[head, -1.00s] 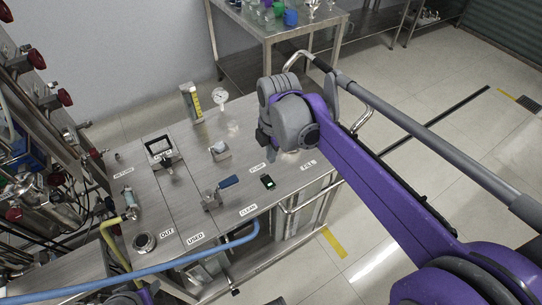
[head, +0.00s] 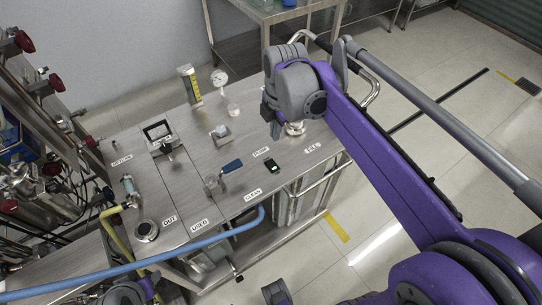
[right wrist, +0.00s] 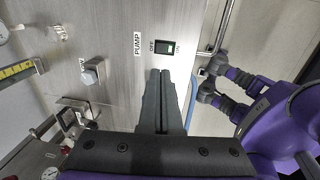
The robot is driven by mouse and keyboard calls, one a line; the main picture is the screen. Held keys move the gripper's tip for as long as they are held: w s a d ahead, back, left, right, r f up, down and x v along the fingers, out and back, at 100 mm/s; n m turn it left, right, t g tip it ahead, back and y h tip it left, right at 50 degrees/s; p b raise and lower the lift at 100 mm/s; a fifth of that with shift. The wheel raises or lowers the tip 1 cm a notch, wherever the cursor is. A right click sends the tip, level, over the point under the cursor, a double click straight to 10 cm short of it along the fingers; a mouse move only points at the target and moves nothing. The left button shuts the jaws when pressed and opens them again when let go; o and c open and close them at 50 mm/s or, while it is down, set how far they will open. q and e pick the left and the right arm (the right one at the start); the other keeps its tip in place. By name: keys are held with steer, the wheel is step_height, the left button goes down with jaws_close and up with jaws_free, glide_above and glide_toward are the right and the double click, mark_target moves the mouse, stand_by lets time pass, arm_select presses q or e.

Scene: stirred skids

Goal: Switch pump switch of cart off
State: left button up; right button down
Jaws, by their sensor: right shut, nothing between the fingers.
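The pump switch (head: 273,167) is a small black rocker with a green lit part, set in the cart's (head: 225,205) steel top beside the PUMP label. The right wrist view shows the switch (right wrist: 165,47) between the printed words OFF and ON. My right gripper (right wrist: 159,73) is shut and empty, its fingertips just short of the switch in that view; I cannot tell whether they touch it. My left gripper cannot be made out.
A blue-handled valve (head: 223,173) stands left of the switch. A gauge (head: 219,78) and a yellow-marked column (head: 190,84) stand at the back. A blue hose (head: 165,258) crosses in front.

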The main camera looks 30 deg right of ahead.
mark_target(271, 163)
steer(key=f, duration=0.4)
steer(key=w+f+b, duration=0.1)
steer(key=f, duration=0.8)
steer(key=shift+w+a+f+b, duration=0.1)
steer(key=shift+w+f+b, duration=0.25)
steer(key=shift+w+f, duration=0.1)
steer(key=shift+f, duration=0.25)
steer(key=shift+a+r, duration=0.1)
steer(key=shift+s, duration=0.2)
